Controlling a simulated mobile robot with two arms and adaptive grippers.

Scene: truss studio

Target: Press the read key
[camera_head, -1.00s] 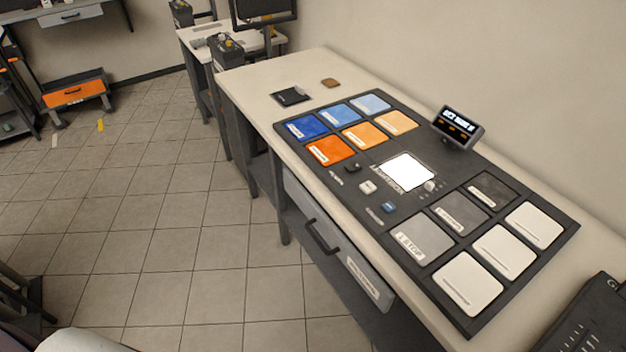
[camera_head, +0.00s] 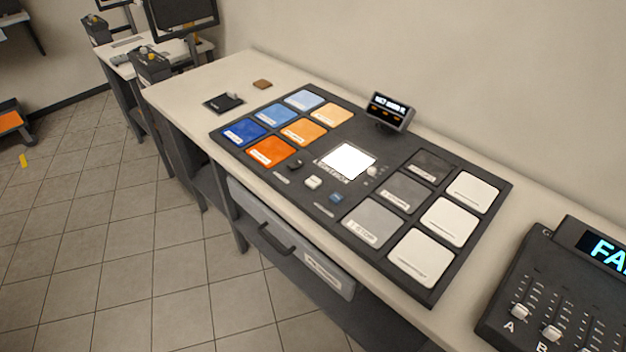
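A dark panel (camera_head: 283,179) lies on the long bench, with blue, orange, grey and white square pads and a glowing white square (camera_head: 347,161) in its middle. Two small keys sit in front of that square: a white key (camera_head: 313,182) and a blue key (camera_head: 336,198). A small black knob (camera_head: 295,165) is to their left. The small labels beside them are too small to read, so I cannot tell which is the read key. A small display (camera_head: 390,108) stands at the panel's back edge, its text blurred. Neither of my grippers is in view.
A black fader console (camera_head: 500,300) with a lit screen stands at the right end of the bench (camera_head: 185,95). A black pad (camera_head: 223,102) and a brown block (camera_head: 262,84) lie at the far left end. A drawer handle (camera_head: 275,240) juts from the front.

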